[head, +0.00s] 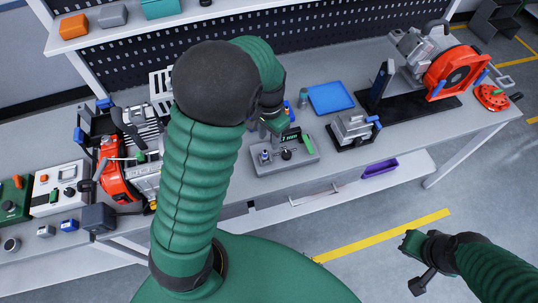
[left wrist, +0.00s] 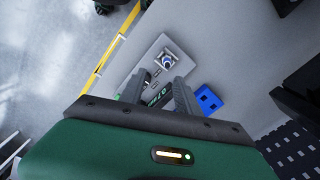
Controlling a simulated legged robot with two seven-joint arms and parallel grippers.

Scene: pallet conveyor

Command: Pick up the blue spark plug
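A small blue and white part, seemingly the blue spark plug (head: 264,155), stands on the left of a grey test fixture (head: 285,168) on the workbench. In the left wrist view the blue part (left wrist: 168,60) sits on the light grey plate, beyond the fingertips. My left gripper (head: 273,124) is above the back of the fixture, its fingers partly hidden by my arm. In the left wrist view its two fingers (left wrist: 158,88) are apart, with a display showing between them and nothing held. My right gripper (head: 412,243) is over the floor, away from the bench; its opening is unclear.
A blue tray (head: 330,97) lies behind the fixture, with small upright parts (head: 302,98) beside it. A metal block (head: 354,129) stands right of the fixture. A red-orange machine (head: 455,70) is at far right, an engine (head: 130,160) at left. A purple tray (head: 380,168) lies below the bench.

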